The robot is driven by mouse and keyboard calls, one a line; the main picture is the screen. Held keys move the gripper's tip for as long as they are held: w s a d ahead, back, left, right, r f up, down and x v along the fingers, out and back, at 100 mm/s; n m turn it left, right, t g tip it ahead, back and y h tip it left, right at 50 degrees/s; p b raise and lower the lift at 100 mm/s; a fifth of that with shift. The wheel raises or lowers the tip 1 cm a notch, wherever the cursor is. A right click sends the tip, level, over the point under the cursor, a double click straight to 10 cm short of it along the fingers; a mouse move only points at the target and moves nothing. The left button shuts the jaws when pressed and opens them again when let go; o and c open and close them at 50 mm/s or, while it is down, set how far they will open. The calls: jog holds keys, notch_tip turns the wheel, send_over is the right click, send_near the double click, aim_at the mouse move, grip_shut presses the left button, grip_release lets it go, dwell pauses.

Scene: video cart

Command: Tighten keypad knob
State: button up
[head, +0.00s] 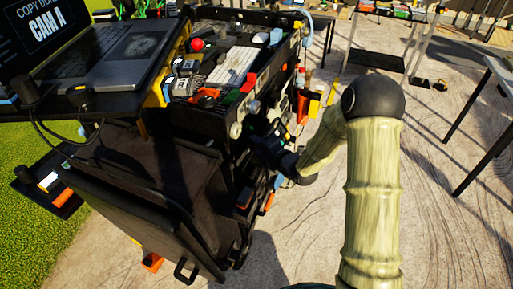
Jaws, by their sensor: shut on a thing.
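My gripper (262,146) is at the right side of the black video cart (175,170), just below its upper tray. The fingers are dark against the dark cart and hard to make out. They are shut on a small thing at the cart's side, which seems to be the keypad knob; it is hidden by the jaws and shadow. Pale round knobs (236,130) sit on the cart's side edge just above my gripper. A grey keypad-like block (187,87) lies in the tray, left of my gripper.
A laptop (110,55) stands on the cart's left shelf. The upper tray holds a red ball (197,45), a white keyboard (231,67) and loose small parts. An orange and yellow bundle (305,105) hangs at the cart's right.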

jog(key=shift+f+b, duration=0.25)
jog(key=shift+b, duration=0.1)
jog(key=b, duration=0.2)
jog(key=t+y+b, duration=0.1)
jog(key=b, duration=0.1)
jog(key=shift+s+d+f+m+b, duration=0.1)
jog(key=shift+d+f+m+b, duration=0.05)
jog(key=shift+f+m+b, duration=0.2)
jog(key=m+t+y+b, duration=0.1)
jog(key=t+b, duration=0.1)
jog(key=b, duration=0.5)
jog(key=f+m+t+y+b, duration=0.1)
jog(key=t+y+b, duration=0.1)
jog(key=b, duration=0.6)
jog(key=shift+b, duration=0.3)
jog(key=shift+m+b, duration=0.25)
jog(key=shift+b, duration=0.25)
jog(key=shift+r+y, duration=0.15)
jog(key=shift+y, duration=0.15)
